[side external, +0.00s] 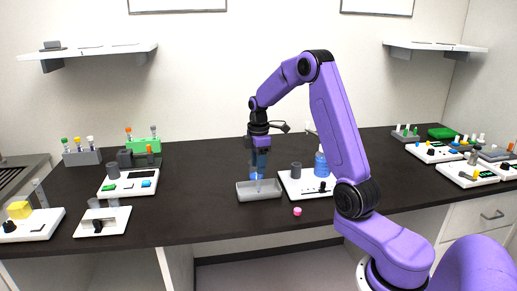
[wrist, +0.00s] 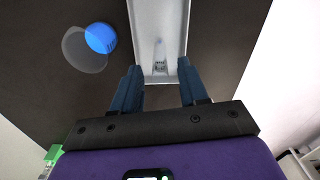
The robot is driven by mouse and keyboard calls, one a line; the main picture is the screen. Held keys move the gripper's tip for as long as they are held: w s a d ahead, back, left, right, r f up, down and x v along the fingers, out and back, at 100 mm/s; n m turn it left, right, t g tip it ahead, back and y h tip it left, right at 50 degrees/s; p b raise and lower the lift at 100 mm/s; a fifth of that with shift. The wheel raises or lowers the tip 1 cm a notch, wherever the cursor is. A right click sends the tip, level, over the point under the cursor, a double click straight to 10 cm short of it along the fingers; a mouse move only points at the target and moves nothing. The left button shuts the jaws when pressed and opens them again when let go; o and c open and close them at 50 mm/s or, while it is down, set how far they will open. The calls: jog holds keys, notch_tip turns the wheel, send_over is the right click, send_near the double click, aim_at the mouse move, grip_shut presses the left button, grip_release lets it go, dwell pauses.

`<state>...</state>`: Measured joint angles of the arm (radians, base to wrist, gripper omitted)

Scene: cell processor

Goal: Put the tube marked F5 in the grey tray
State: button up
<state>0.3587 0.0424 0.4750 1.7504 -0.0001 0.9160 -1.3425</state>
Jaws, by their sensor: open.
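The grey tray (side external: 259,195) sits on the dark bench below my gripper (side external: 258,174). The tray also shows in the wrist view (wrist: 143,22), beyond the fingertips. A clear tube (wrist: 160,50) lies or stands in the tray, in line with the gap between the fingers; its small dark marking is too small to read. In the side view a pale tube-like shape (side external: 259,185) shows at the tray, just below the fingers. My gripper in the wrist view (wrist: 159,68) is open, with its blue fingers apart and nothing held between them.
A white device (side external: 295,190) with a blue bottle (side external: 321,165) stands right of the tray. A pink cap (side external: 297,211) lies on the bench in front. A round blue object (wrist: 100,38) is beside the tray. Racks (side external: 82,157) and more devices stand at left.

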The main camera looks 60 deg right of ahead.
notch_tip(320, 180, up, 12)
jog(key=f, duration=0.1)
jog(key=s+a+f, duration=0.1)
jog(key=s+a, duration=0.3)
jog(key=a, duration=0.6)
jog(key=s+a, duration=0.4)
jog(key=a, duration=0.6)
jog(key=s+a+f+n, duration=0.1)
jog(key=s+a+f, duration=0.1)
jog(key=s, duration=1)
jog(key=s+a+f, duration=0.3)
jog(key=s, duration=0.8)
jog(key=shift+s+f+n, duration=0.25)
jog(key=shift+s+n, duration=0.15)
